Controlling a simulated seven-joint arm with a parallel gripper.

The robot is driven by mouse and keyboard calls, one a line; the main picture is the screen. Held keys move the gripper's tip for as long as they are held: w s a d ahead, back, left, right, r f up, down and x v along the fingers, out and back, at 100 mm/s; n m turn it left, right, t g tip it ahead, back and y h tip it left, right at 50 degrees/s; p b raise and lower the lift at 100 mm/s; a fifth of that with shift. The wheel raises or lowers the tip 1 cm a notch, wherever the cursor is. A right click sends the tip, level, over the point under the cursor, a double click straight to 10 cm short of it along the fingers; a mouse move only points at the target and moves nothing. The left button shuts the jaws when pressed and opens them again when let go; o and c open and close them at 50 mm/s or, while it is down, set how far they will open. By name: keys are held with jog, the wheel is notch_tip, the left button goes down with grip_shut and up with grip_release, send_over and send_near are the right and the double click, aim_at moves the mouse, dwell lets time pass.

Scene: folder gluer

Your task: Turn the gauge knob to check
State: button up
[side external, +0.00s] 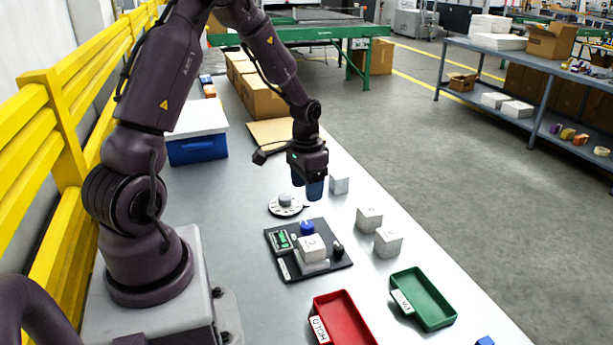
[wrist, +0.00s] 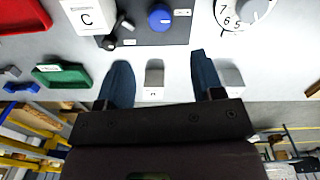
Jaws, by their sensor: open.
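The gauge is a black plate (side external: 290,265) with a green-lit display (side external: 280,240), a blue knob (side external: 306,227) and a small black knob (side external: 338,249). A white block marked C (side external: 312,247) sits on it. The blue knob (wrist: 160,17) shows at the top middle of the wrist view, beside the block (wrist: 88,14). A white numbered dial (side external: 286,205) with a grey knob lies behind the plate; part of it shows in the wrist view (wrist: 229,14). My gripper (side external: 307,188) is open and empty, its two blue fingers pointing down above the table, behind the gauge and apart from the blue knob.
White blocks (side external: 369,219) stand along the table's right side. A red tray (side external: 342,318) and a green tray (side external: 423,300) lie at the front. A blue bin with a white lid (side external: 198,150) and cardboard boxes (side external: 262,100) stand farther back. A yellow railing (side external: 70,125) runs along the left.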

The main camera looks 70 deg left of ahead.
notch_tip(320, 180, up, 2)
jog(key=shift+r, duration=0.25)
jog(key=s+d+r+t, duration=0.2)
jog(key=s+d+r, duration=0.4)
jog(key=d+r, duration=0.3)
jog(key=s+d+r+m+t, duration=0.1)
jog(key=s+d+r+t, duration=0.2)
jog(key=s+d+r, duration=0.3)
jog(key=d+r, duration=0.4)
jog(key=r, duration=0.1)
jog(key=shift+d+r+m+t, duration=0.2)
jog(key=shift+d+m+t, duration=0.05)
jog(key=shift+m+t, duration=0.05)
jog(key=shift+a, duration=0.1)
dwell(2.4)
